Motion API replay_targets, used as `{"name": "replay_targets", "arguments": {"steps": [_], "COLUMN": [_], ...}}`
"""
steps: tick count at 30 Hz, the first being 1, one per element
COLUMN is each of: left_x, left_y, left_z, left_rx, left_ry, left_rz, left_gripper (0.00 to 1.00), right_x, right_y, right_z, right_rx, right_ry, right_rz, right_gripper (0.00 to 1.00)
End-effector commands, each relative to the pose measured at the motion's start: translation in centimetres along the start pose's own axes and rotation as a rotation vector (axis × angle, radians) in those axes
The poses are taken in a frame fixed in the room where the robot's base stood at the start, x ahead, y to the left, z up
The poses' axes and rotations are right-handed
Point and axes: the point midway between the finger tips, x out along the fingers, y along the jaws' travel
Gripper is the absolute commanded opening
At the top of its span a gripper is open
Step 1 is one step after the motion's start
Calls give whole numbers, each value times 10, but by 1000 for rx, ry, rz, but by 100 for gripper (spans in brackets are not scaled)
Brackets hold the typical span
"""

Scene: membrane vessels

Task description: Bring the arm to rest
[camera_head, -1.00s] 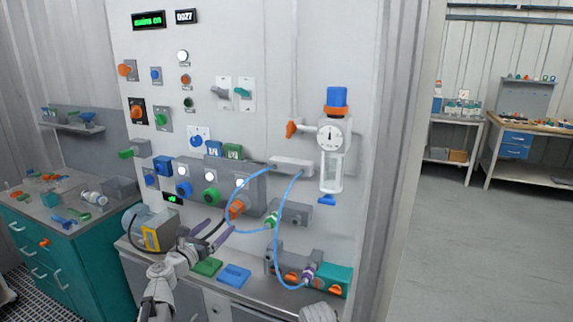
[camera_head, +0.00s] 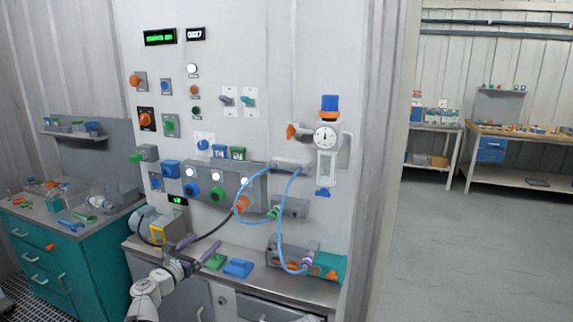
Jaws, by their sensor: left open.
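My left gripper (camera_head: 197,248) comes in from the lower left with its two purple fingers spread apart. Nothing shows between them. It is in front of the bench below the panel, beside the grey and yellow device (camera_head: 172,234) and near the green pad (camera_head: 214,261) and blue pad (camera_head: 238,268). I cannot tell how far the fingertips are from these. My left arm (camera_head: 150,295) shows at the bottom of the view. My right gripper does not show.
The tall panel (camera_head: 260,60) carries knobs, buttons, a gauge (camera_head: 326,137) and looped blue tubing (camera_head: 281,225). A teal cabinet (camera_head: 88,265) with loose tools stands left. Open floor (camera_head: 470,260) lies right, with a workbench (camera_head: 525,133) behind.

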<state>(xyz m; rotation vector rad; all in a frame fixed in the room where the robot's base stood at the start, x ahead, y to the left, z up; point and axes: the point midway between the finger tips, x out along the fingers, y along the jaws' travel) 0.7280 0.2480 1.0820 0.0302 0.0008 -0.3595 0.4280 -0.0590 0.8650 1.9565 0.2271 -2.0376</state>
Motion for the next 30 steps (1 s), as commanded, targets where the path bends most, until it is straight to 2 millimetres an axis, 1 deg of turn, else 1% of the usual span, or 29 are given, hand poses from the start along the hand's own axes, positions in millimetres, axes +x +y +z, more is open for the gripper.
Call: {"name": "replay_targets", "arguments": {"steps": [1,8,11,14,17,20,23,25,27,30], "left_x": [0,1,0,-3,-8,-19,-38,-59,-84,-118], "left_y": [-7,-36,-52,-72,-96,-121,-148,-165,-176,-181], "left_z": [-3,-18,-28,-42,-60,-83,-114,-139,-163,-188], "left_rx": [35,225,337,479,654,862,1122,1337,1538,1763], "left_ry": [12,74,108,149,195,244,297,331,356,371], "left_rz": [-17,-102,-157,-231,-328,-458,-644,-820,-1014,-1278], "left_gripper": [96,96,96,96,96,96,96,96,96,96], "right_x": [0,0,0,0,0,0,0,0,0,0], "right_y": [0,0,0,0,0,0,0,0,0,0], "right_z": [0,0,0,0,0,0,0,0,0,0], "right_rx": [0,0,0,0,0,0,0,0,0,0], "right_ry": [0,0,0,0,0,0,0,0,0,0], "right_rz": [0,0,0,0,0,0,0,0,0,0], "right_gripper": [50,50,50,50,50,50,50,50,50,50]}}
